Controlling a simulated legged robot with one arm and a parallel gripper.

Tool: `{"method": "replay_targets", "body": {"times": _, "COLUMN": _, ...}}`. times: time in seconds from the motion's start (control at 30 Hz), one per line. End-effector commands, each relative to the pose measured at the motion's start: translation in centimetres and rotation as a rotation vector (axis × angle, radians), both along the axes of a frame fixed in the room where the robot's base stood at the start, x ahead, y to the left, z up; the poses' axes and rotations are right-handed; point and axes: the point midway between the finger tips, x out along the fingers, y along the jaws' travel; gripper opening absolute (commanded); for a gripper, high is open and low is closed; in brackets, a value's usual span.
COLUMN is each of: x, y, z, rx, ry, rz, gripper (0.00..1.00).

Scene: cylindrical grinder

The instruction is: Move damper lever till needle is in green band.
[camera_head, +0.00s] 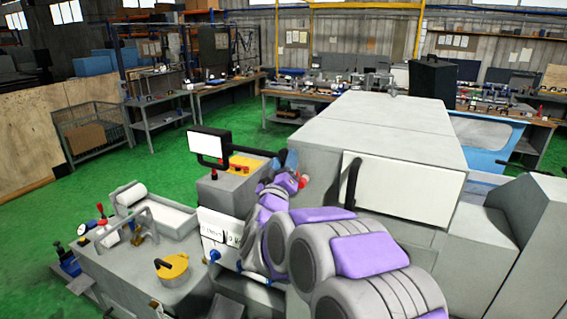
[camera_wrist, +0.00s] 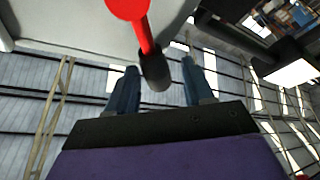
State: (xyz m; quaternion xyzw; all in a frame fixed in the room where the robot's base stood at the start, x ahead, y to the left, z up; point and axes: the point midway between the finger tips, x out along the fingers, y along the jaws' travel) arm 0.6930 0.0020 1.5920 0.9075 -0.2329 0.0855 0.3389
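A red lever with a dark rounded end (camera_wrist: 153,70) comes down from a red round hub (camera_wrist: 128,8) at the top of the wrist view. My gripper (camera_wrist: 162,68) has its two blue fingers spread apart, with the dark lever end between them and space on both sides. In the head view my gripper (camera_head: 291,160) is beside the grey machine housing, partly hidden by my arm. A small red part (camera_head: 303,182) shows right beside it; the rest of the lever is hidden there. I cannot make out a gauge needle or green band in either view.
The large grey machine housing (camera_head: 385,130) stands right of my gripper. A screen on an arm (camera_head: 208,143) and a grey box with a yellow top (camera_head: 245,164) are close on the left. A yellow round cover (camera_head: 172,267) is at front left. Green floor lies open beyond.

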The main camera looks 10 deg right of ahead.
Motion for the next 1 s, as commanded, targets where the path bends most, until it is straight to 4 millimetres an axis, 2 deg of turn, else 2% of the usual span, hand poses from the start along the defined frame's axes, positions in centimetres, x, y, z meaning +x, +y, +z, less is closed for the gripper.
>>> {"method": "replay_targets", "body": {"times": 0.07, "x": 0.0, "y": -0.01, "z": -0.01, "rx": 0.0, "ry": 0.0, "rz": 0.0, "gripper": 0.44}}
{"method": "replay_targets", "body": {"times": 0.53, "x": 0.06, "y": -0.01, "z": -0.08, "rx": 0.0, "ry": 0.001, "rz": 0.0, "gripper": 0.0}}
{"method": "replay_targets", "body": {"times": 0.87, "x": 0.1, "y": -0.02, "z": -0.18, "rx": 0.006, "ry": 0.0, "rz": 0.0, "gripper": 0.0}}
{"method": "replay_targets", "body": {"times": 1.0, "x": -0.25, "y": -0.53, "z": 0.02, "rx": 0.084, "ry": -0.059, "rz": -0.001, "gripper": 0.0}}
